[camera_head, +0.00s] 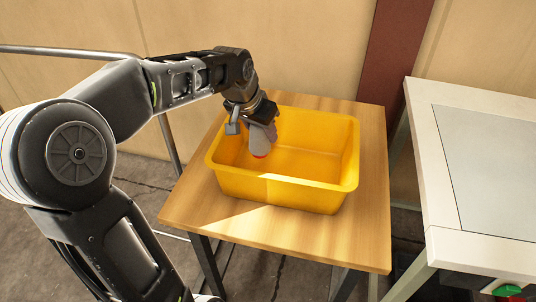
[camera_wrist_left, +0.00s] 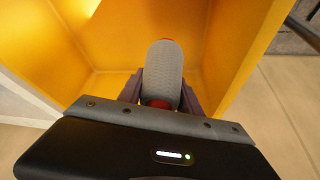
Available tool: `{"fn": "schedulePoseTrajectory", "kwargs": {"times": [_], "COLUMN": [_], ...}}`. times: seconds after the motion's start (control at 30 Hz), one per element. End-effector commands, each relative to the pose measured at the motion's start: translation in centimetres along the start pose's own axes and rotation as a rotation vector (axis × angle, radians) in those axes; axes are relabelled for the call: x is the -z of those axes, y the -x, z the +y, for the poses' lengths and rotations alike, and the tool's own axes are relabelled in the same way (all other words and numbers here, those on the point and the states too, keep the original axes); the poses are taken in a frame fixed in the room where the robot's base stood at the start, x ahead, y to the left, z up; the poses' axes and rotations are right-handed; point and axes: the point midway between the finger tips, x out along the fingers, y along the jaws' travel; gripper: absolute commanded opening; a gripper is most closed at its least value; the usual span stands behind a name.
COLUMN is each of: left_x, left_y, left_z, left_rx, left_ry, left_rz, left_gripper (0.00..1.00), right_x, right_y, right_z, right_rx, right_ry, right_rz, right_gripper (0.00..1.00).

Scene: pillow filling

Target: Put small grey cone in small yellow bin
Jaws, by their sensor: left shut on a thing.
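The small grey cone (camera_head: 263,145) has a grey body with red at its end. In the wrist view the cone (camera_wrist_left: 163,75) sits between the fingers, with red at both ends. My left gripper (camera_head: 262,124) is shut on the cone and holds it at the left part of the small yellow bin (camera_head: 313,195). The cone is inside the bin's opening, below rim level. I cannot tell whether it touches the bin floor. The bin walls also fill much of the wrist view (camera_wrist_left: 225,50). My right gripper is not in view.
The bin stands on a small wooden table (camera_head: 333,246) with dark legs. A white-framed table (camera_head: 441,180) with a grey top stands at the right, with green and red buttons below. The bin floor visible to the right of the cone is empty. A wooden wall is behind.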

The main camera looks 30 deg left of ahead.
Motion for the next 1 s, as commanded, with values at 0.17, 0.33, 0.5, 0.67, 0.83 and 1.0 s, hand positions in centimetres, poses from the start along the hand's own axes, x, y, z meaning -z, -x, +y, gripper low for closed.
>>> {"fn": "schedulePoseTrajectory", "kwargs": {"times": [0.17,0.33,0.5,0.67,0.83,1.0], "left_x": [-0.9,-0.8,-1.1,-2.0,-2.4,-2.4], "left_y": [-1.9,-2.0,-2.3,-4.3,-5.4,-5.4], "left_z": [0.0,0.0,0.0,-0.1,0.0,0.0], "left_rx": [0.0,0.001,0.001,0.0,0.001,0.001], "left_ry": [0.001,0.0,0.0,0.001,0.001,0.0], "left_rz": [0.0,0.002,0.0,-0.004,0.001,0.001], "left_gripper": [0.0,0.0,0.0,0.0,0.0,0.0], "right_x": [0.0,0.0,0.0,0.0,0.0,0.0], "right_y": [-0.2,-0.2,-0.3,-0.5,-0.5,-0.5], "right_z": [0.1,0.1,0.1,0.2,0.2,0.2], "right_rx": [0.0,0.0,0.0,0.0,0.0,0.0], "right_ry": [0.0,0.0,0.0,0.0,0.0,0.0], "right_rz": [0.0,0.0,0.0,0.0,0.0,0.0], "right_gripper": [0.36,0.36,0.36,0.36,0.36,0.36]}}
